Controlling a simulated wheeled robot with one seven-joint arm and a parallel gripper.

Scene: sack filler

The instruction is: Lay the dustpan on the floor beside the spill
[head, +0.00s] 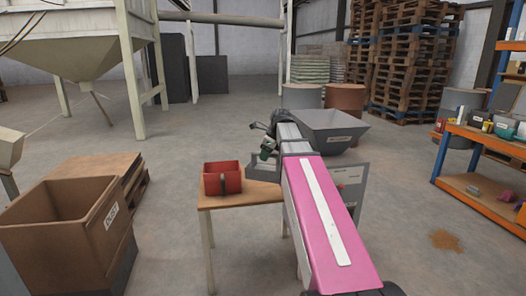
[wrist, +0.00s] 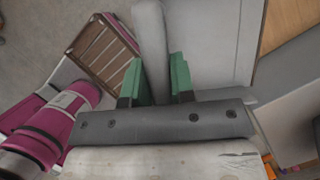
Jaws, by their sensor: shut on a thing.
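My gripper (head: 268,150) is in front of my magenta arm, above the small table's right side. In the wrist view its green fingers (wrist: 158,82) are shut on a grey piece that looks like the dustpan (wrist: 212,45), with a flat face and a raised side. The dustpan also seems to show in the head view as a grey shape (head: 266,167) beside the arm. Where the fingers meet it is partly hidden. The spill (head: 445,240) is a brown patch on the floor at the lower right, well away from my gripper.
A red container (head: 222,178) with a dark handle stands on the small wooden table (head: 235,200). A grey hopper (head: 330,130) stands behind my arm. A brown DUST bin (head: 60,240) is at left. An orange-and-blue shelf (head: 480,150) is at right. Floor around the spill is clear.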

